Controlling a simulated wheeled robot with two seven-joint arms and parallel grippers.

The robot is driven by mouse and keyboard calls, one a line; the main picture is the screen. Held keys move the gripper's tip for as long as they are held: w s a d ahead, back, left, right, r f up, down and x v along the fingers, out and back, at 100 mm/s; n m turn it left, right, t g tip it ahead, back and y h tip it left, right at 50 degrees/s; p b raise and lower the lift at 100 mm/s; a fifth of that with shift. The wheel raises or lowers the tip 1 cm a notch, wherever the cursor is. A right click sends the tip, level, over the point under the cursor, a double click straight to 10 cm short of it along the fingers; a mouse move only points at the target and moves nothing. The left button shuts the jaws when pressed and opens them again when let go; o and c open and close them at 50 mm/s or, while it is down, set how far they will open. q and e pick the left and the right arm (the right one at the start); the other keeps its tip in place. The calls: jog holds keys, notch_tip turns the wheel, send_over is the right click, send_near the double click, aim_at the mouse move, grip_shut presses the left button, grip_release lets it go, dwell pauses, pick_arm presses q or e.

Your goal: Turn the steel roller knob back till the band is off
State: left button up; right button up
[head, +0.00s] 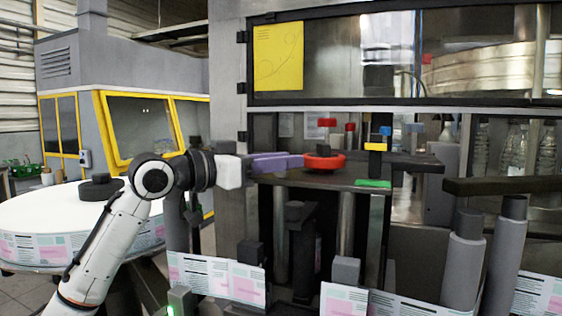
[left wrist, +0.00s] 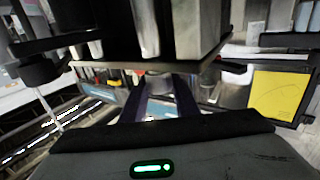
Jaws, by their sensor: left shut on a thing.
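A round red knob (head: 324,162) sits on the dark machine plate (head: 290,179). My left gripper (head: 304,161), with long purple fingers, reaches in level from the left and is shut on the knob's left side. In the left wrist view the purple fingers (left wrist: 160,98) run in under the plate edge, and the knob is mostly hidden. The printed label band (head: 215,279) passes across the front of the machine below, in pink, green and white. Shiny steel rollers (head: 346,222) stand under the plate. My right gripper is not in view.
Blue, yellow and black blocks (head: 377,146) and a green tab (head: 372,184) stand right of the knob. Grey posts (head: 464,258) rise at the lower right. A white label reel (head: 60,211) lies left. A window with a yellow sheet (head: 279,56) is above.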

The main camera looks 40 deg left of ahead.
pick_arm(q)
jog(key=shift+n+y, duration=0.3)
jog(key=shift+y, duration=0.2)
jog(key=n+y, duration=0.2)
jog(key=y, duration=0.1)
jog(key=n+t+y, duration=0.1)
jog(key=n+y, duration=0.1)
jog(key=y, duration=0.1)
jog(key=shift+d+y, duration=0.2)
jog(key=shift+y, duration=0.2)
jog(key=n+g+y, duration=0.1)
jog(key=n+y, duration=0.2)
jog(key=y, duration=0.1)
jog(key=n+g+y, duration=0.1)
jog(key=n+y, duration=0.1)
jog(key=y, duration=0.2)
jog(key=shift+f+n+g, duration=0.1)
jog(key=shift+n+g, duration=0.3)
jog(key=n+g+y, duration=0.5)
jog(key=g, duration=0.1)
jog(key=shift+y, duration=0.4)
jog(key=shift+a+n+g+y, duration=0.1)
jog(key=shift+n+g+y, duration=0.5)
jog(key=shift+n+g, duration=0.85)
jog(key=shift+n+g+y, duration=0.6)
jog(key=shift+n+g, duration=0.45)
jog(key=shift+g, duration=0.8)
jog(key=o, duration=1.1)
jog(key=shift+c, duration=0.2)
